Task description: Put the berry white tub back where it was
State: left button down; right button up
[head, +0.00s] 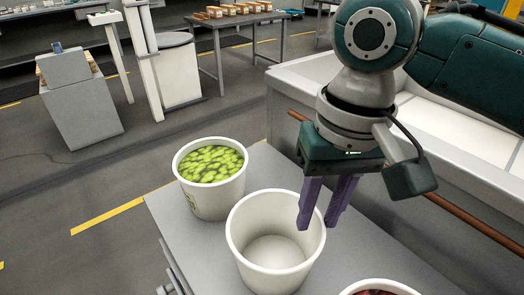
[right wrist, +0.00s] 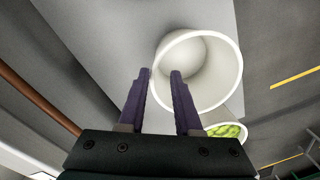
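An empty white tub (head: 275,240) stands upright on the grey table. It also shows in the right wrist view (right wrist: 225,72), with its open mouth towards the camera. Another white tub with dark red contents (head: 380,291) is cut off by the bottom edge of the head view. No label naming the berry tub is readable. My right gripper (head: 317,227) points down at the empty tub's right rim. Its purple fingers are apart, one over the mouth and one outside the wall, with a gap between them. Whether they touch the rim is unclear. My left gripper is out of view.
A white tub of green candy (head: 209,180) stands behind and left of the empty tub. The grey table (head: 375,250) has bare room right of the tubs. A large light-coloured bin with a raised wall (head: 290,85) borders the table at the back right.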

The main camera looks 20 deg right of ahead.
jog(key=shift+d+r, duration=0.15)
jog(key=shift+r, duration=1.5)
